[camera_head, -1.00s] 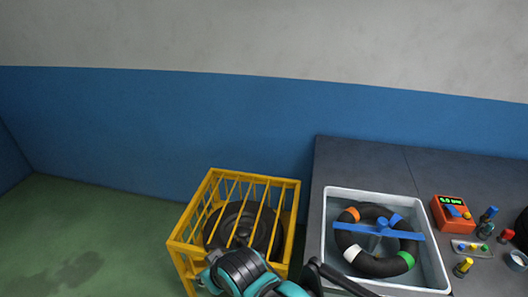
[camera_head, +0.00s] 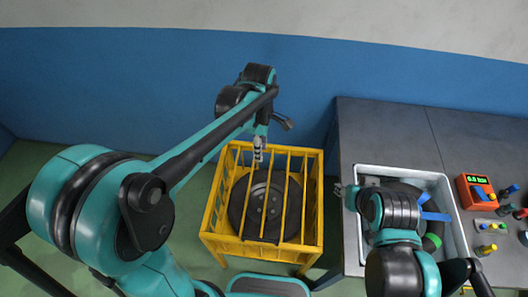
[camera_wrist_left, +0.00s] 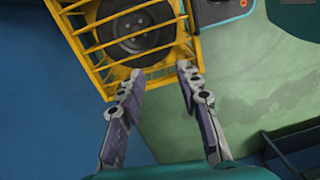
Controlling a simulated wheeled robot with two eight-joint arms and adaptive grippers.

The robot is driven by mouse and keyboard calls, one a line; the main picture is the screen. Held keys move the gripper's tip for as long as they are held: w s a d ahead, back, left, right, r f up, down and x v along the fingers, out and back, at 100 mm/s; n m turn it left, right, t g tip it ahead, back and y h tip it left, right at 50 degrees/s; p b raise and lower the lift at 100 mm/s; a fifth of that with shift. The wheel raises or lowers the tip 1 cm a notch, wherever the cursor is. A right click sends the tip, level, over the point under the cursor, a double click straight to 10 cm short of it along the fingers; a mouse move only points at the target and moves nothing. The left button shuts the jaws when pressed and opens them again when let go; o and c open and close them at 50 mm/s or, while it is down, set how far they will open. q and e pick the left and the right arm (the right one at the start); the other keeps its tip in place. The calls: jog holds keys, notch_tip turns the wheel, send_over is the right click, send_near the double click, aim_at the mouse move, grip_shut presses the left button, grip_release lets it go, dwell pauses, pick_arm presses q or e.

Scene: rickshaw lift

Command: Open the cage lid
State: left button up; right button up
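The yellow cage (camera_head: 262,251) stands on the floor beside the table, with its barred lid lying flat on top. A dark wheel (camera_head: 262,212) shows inside through the bars. My left gripper (camera_head: 258,155) points down at the far edge of the cage, just above the top rim. In the left wrist view the two fingers of the left gripper (camera_wrist_left: 157,76) are apart with nothing between them, and the cage (camera_wrist_left: 92,50) lies beyond them.
A grey table (camera_head: 385,130) stands right of the cage. It holds the white tub (camera_head: 455,215) with a black tyre, partly hidden by my right arm, an orange gauge box (camera_head: 476,192) and several small coloured parts. Green floor is free left of the cage.

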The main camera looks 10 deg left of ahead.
pick_arm(q)
notch_tip(320, 180, down, 8)
jog(key=d+n, duration=0.1)
jog(key=shift+s+d+r+b, duration=0.15)
jog(key=shift+s+r+b, duration=0.05)
jog(key=shift+r+b, duration=0.1)
pick_arm(e)
jog(key=shift+s+d, duration=0.15)
jog(key=shift+s, duration=0.1)
pick_arm(q)
grip_shut()
grip_release()
